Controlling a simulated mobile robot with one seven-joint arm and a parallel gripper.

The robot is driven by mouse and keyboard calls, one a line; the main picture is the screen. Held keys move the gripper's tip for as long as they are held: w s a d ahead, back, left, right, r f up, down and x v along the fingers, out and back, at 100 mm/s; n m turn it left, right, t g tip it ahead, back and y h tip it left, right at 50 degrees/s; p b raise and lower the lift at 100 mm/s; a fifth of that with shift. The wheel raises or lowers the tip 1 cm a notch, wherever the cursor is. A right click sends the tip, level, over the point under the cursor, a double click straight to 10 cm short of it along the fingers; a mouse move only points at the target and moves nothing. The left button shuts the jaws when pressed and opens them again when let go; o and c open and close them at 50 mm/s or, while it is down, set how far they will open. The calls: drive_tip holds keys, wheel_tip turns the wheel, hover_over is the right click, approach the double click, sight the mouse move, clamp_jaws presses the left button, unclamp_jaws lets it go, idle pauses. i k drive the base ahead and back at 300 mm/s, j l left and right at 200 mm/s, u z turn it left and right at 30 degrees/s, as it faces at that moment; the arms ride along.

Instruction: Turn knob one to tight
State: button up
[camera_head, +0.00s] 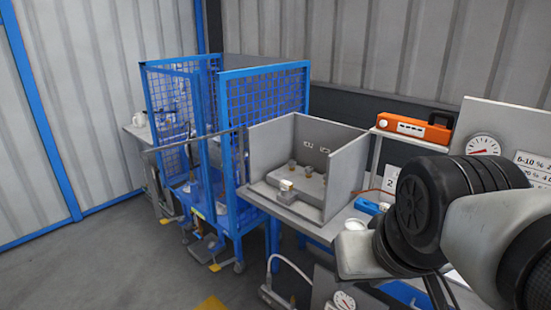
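A grey fixture (312,190) sits inside a grey three-sided box (340,172) on the bench. Several small knob-like parts stand on it: a pale one (286,185) at the front left, and darker ones (308,170) behind and to the right. They are too small to read a number or a turn position, so I cannot tell which is knob one. My arm (440,215) comes in from the right edge, with black and grey links. It is to the right of the box and apart from it. My gripper does not show.
A blue mesh cage (262,95) stands left of the box. An orange device (412,128) sits on a shelf behind, near a gauge (483,146) on a panel. A blue item (366,206) and a white round item (354,224) lie on the bench. Floor at left is clear.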

sight(292, 163)
drive_tip(key=i+j+z, duration=0.15)
drive_tip(key=i+j, duration=0.15)
drive_tip(key=i+j+z, duration=0.15)
drive_tip(key=i+j, duration=0.2)
drive_tip(key=i+j+z, duration=0.15)
drive_tip(key=i+j, duration=0.15)
drive_tip(key=i+j+z, duration=0.1)
drive_tip(key=i+j, duration=0.2)
drive_tip(key=j, duration=0.2)
drive_tip(key=i+j+z, duration=0.15)
drive_tip(key=j, duration=0.25)
drive_tip(key=i+j+z, duration=0.15)
drive_tip(key=i+j, duration=0.2)
drive_tip(key=j, duration=0.15)
